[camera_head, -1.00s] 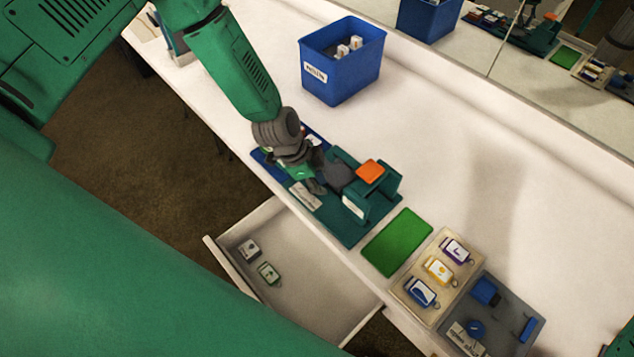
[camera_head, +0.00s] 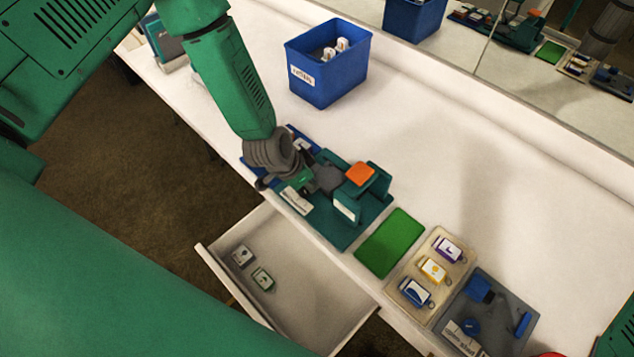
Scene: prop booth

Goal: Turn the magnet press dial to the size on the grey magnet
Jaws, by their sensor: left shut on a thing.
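The teal magnet press (camera_head: 376,197), with an orange pad (camera_head: 360,174) on top, stands on a teal base near the table's front edge. My left gripper (camera_head: 298,181) is at the press's left end, low over the base, and is shut on a small part there. That part is hidden by the fingers and looks to be the dial; its marks cannot be read. A small grey-and-white magnet (camera_head: 242,256) lies in the open drawer (camera_head: 310,272), beside a green-and-white one (camera_head: 263,279). Any size on it is too small to read. My right gripper is out of view.
A green mat (camera_head: 390,243) lies right of the press. Beyond it are a tan tray (camera_head: 408,268) with three tags and a grey tray (camera_head: 499,338) with blue parts. A blue bin (camera_head: 327,80) stands behind. The table's middle right is clear.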

